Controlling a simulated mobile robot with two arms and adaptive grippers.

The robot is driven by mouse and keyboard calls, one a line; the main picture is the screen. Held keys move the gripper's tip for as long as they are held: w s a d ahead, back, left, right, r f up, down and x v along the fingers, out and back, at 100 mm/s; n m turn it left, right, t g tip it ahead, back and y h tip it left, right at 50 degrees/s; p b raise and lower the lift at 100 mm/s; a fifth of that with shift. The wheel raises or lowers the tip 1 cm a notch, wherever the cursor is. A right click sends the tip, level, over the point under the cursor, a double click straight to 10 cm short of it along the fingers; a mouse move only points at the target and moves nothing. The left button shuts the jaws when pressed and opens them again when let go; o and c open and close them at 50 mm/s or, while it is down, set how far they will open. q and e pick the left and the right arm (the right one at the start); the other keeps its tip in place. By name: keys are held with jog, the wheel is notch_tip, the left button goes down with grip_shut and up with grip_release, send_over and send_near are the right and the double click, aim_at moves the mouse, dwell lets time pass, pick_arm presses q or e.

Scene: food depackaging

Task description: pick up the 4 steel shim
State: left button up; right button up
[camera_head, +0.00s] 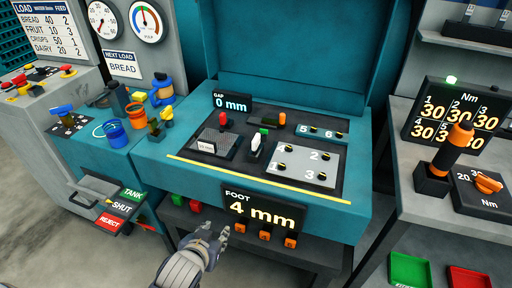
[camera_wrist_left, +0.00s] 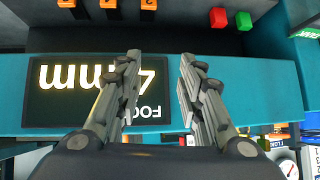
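Several orange-tagged pieces (camera_head: 265,234) sit in a row on the shelf just under the FOOT display. They also show upside down at the top edge of the left wrist view (camera_wrist_left: 108,4), partly cut off. Their markings are too small to read, so I cannot tell which is the 4 steel shim. My left gripper (camera_head: 217,232) is in front of the shelf, left of the orange-tagged row. In the left wrist view the fingers (camera_wrist_left: 160,57) are spread with nothing between them, in front of the display. My right gripper is not in view.
The FOOT display (camera_head: 262,211) reads 4 mm and hangs on the teal bench's front (camera_head: 340,225). Red and green blocks (camera_head: 187,203) sit on the shelf to the left. A GAP display (camera_head: 232,103) reads 0 mm. A grey bench with an orange-handled tool (camera_head: 458,138) stands right.

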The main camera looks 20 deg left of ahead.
pick_arm(q)
jog(key=w+r+t, duration=0.1)
jog(key=w+r, duration=0.1)
jog(key=w, duration=0.1)
jog(key=w+r+t, duration=0.2)
jog(key=w+r, duration=0.1)
jog(key=w+r+t, duration=0.2)
jog(key=w, duration=0.1)
jog(key=shift+d+r, duration=0.1)
jog(key=shift+r, duration=0.15)
jog(key=t+h, duration=0.2)
jog(key=t, duration=0.1)
send_near(254, 143)
jog(key=shift+s+a+f+m, duration=0.35)
jog(key=shift+a+f+m, duration=0.05)
jog(key=shift+f, duration=0.1)
jog(key=shift+t, duration=0.3)
jog(key=w, duration=0.5)
jog(key=shift+w+d+r+p, duration=0.2)
jog(key=shift+w+p, duration=0.1)
jog(key=shift+p, duration=0.1)
jog(key=shift+w+d+p, duration=0.15)
jog(key=shift+w+p, duration=0.1)
jog(key=shift+w, duration=1.05)
jog(key=shift+w+d+p, duration=0.1)
jog(key=shift+w+p, duration=0.15)
jog(key=shift+w, duration=1.05)
jog(key=shift+r, duration=0.1)
grip_shut()
